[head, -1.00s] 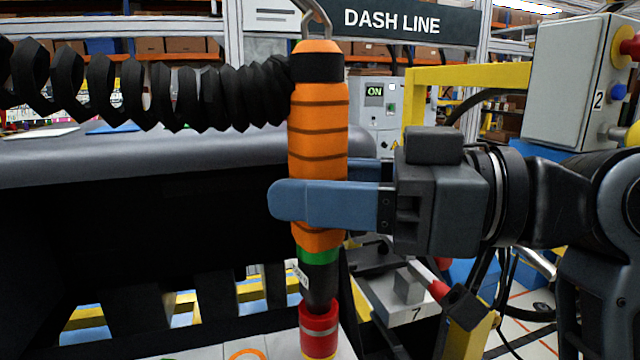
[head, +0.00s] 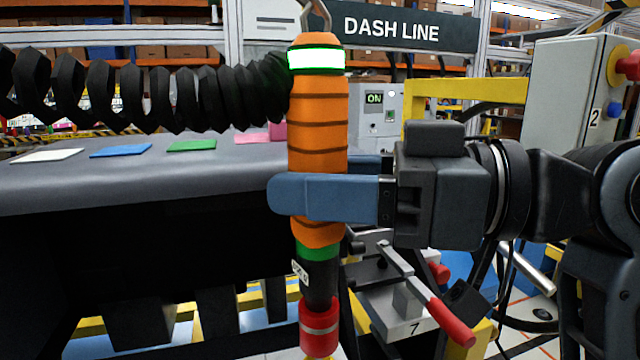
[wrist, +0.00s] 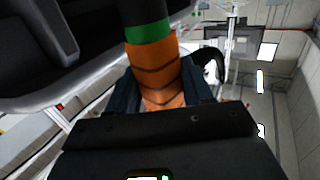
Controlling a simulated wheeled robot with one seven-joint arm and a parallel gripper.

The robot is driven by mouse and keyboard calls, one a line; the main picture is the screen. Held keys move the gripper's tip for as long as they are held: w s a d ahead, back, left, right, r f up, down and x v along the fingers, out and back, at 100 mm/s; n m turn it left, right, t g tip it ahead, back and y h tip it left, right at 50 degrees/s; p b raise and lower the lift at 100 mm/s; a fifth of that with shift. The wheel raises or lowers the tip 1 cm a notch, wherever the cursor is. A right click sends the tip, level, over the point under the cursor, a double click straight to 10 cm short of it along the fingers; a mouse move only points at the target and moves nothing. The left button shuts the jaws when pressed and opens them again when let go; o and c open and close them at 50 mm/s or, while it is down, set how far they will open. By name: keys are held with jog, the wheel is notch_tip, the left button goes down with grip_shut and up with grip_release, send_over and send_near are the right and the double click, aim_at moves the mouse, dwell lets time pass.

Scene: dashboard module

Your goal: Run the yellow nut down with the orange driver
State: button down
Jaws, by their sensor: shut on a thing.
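The orange driver (head: 318,130) hangs upright in the head view. A band near its top (head: 316,60) glows white-green. Below its green ring and black neck is a red socket (head: 319,328) at the bottom edge. My gripper (head: 320,192) is shut on the driver's orange body, one blue finger in front and one behind. The wrist view also shows the orange body (wrist: 160,80) between my fingers. Only a sliver of yellow shows under the socket at the picture's edge. I cannot tell whether it is the yellow nut or how the socket sits on it.
A black coiled hose (head: 150,92) runs left from the driver's top. A dark grey dashboard (head: 120,180) with coloured cards lies behind. A toggle clamp with a red handle (head: 450,322) stands at lower right. A grey control box (head: 570,95) is at upper right.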

aim_at(321, 142)
jog(key=shift+r+p, duration=0.95)
jog(key=shift+r, duration=0.6)
